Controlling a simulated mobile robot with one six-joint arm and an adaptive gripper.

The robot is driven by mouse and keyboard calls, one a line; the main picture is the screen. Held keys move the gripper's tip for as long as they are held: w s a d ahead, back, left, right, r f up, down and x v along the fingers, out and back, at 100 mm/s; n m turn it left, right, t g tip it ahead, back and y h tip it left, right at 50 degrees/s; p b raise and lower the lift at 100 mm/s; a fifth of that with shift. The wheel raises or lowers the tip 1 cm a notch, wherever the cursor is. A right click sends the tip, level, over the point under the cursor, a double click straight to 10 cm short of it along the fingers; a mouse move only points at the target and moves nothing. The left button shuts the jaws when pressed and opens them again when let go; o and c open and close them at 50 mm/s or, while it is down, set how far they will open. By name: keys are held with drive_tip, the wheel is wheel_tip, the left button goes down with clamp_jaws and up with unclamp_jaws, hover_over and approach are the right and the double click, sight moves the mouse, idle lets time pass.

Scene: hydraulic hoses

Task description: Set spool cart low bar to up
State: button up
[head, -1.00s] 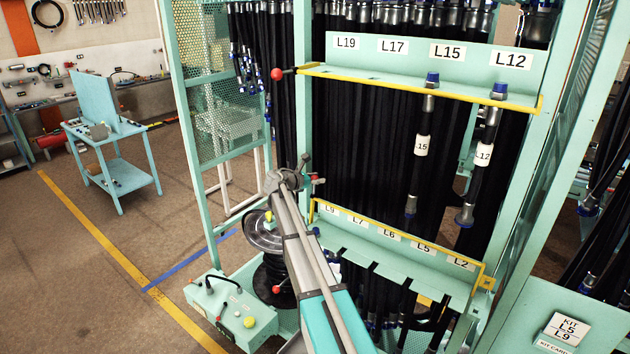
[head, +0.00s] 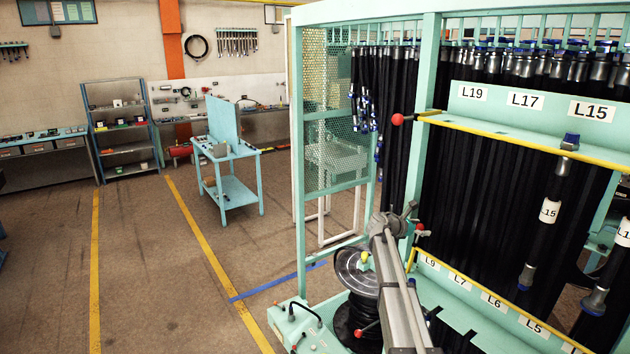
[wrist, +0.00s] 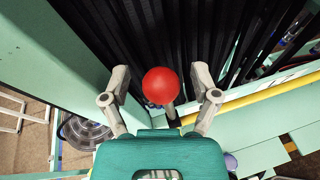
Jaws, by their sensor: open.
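The spool cart's low bar is a yellow bar (head: 470,292) along the lower shelf with labels L9 to L5 in view. A red ball knob (head: 421,227) is at its left end. My gripper (head: 405,212) is beside this knob in the head view. In the wrist view the red knob (wrist: 162,86) is between the two fingers of my gripper (wrist: 160,76), with gaps on both sides. The fingers are open. The yellow bar (wrist: 255,98) runs right from behind the knob. Whether the knob is deep between the fingertips, I cannot tell.
The upper yellow bar (head: 530,142) has its own red knob (head: 398,119). Hoses L15 (head: 549,210) and another hang in front. A hose reel (head: 358,270) is below my arm. A blue table (head: 228,185) stands at left, with open floor around it.

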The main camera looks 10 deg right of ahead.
drive_tip(key=s+a+f+m+y+b, duration=0.1)
drive_tip(key=s+a+f+m+b, duration=0.1)
drive_tip(key=s+f, duration=0.1)
drive_tip(key=s+a+f+m+y+b, duration=0.1)
drive_tip(key=s+a+f+m+b, duration=0.1)
drive_tip(key=f, duration=0.3)
drive_tip(key=s+a+f+m+g+y+b, duration=0.1)
drive_tip(key=s+a+f+m+b, duration=0.1)
drive_tip(key=s+a+f, duration=0.1)
drive_tip(key=shift+s+a+f+y, duration=0.3)
drive_tip(key=shift+s+a+f, duration=0.1)
drive_tip(key=shift+s, duration=0.25)
drive_tip(key=s+a+f+m+g+y+b, duration=0.1)
drive_tip(key=s+a+f+m+y+b, duration=0.4)
drive_tip(key=s+a+f, duration=0.6)
drive_tip(key=s+a+f+m+g+y+b, duration=0.1)
drive_tip(key=s+a+f+m+y+b, duration=0.4)
drive_tip(key=s, duration=1.2)
drive_tip(key=a+f+m+b, duration=0.3)
drive_tip(key=a+f, duration=0.3)
drive_tip(key=a, duration=0.2)
drive_tip(key=shift+f+g+y+b, duration=0.35)
drive_tip(key=shift+g+y+b, duration=0.05)
drive_tip(key=shift+b, duration=0.5)
